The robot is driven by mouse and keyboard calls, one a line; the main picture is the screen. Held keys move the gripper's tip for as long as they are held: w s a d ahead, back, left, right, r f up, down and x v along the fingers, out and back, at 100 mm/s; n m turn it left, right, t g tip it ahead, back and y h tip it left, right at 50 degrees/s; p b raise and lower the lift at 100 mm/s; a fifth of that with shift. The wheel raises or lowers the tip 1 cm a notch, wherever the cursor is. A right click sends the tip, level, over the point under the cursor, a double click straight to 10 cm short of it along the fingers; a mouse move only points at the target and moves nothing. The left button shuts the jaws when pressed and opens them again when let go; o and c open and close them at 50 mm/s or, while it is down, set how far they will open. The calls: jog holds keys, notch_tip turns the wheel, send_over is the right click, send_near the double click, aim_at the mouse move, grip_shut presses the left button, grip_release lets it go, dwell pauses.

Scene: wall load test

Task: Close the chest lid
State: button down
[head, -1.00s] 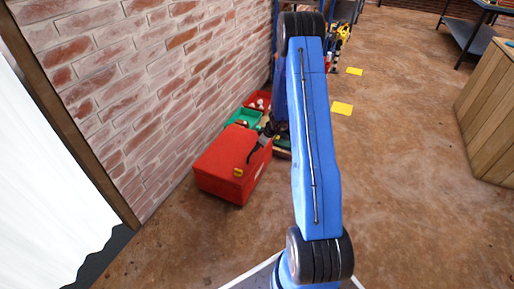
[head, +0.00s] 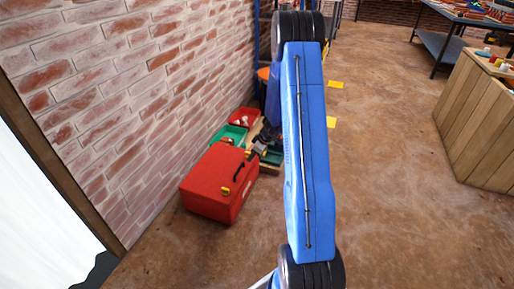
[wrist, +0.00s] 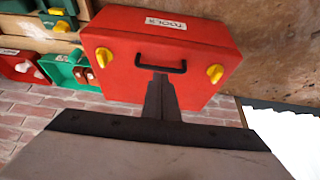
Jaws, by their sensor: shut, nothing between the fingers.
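The chest is a red toolbox (head: 208,182) on the floor beside the brick wall, left of my blue arm in the head view. Its lid looks down, with no open gap visible. In the wrist view the red chest (wrist: 205,35) shows a "TOOLS" label, a black handle (wrist: 148,67) and two yellow latches. My gripper (wrist: 160,78) is shut and empty. Its fingertips overlap the handle in the wrist picture; I cannot tell whether they touch. In the head view the gripper is mostly hidden by my arm.
A green bin (head: 230,134) and a red bin (head: 244,118) with small items stand behind the chest. A wooden crate (head: 483,125) stands at the right. Open brown floor with yellow markers lies between.

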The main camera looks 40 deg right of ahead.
jog(key=v, duration=0.8)
jog(key=shift+w+r, duration=0.25)
jog(key=shift+w, duration=0.05)
jog(key=shift+a, duration=0.1)
jog(key=s+a+r+m, duration=0.1)
jog(key=s+a+r, duration=0.5)
jog(key=a+r, duration=0.45)
jog(key=s+a+r+m, duration=0.1)
jog(key=s+a+r, duration=0.5)
jog(key=a+r, duration=0.45)
jog(key=s+a+r+m+h, duration=0.1)
jog(key=s+r, duration=0.2)
jog(key=s, duration=0.5)
jog(key=s+a+r+m+h, duration=0.1)
jog(key=s+a+r+m, duration=0.1)
jog(key=s, duration=0.7)
jog(key=s+a+r+m, duration=0.1)
jog(key=s+a+r, duration=0.1)
jog(key=s, duration=0.6)
jog(key=shift+s+r+m+h, duration=0.3)
jog(key=shift+r+h, duration=0.1)
jog(key=shift+r, duration=0.4)
jog(key=shift+a, duration=0.2)
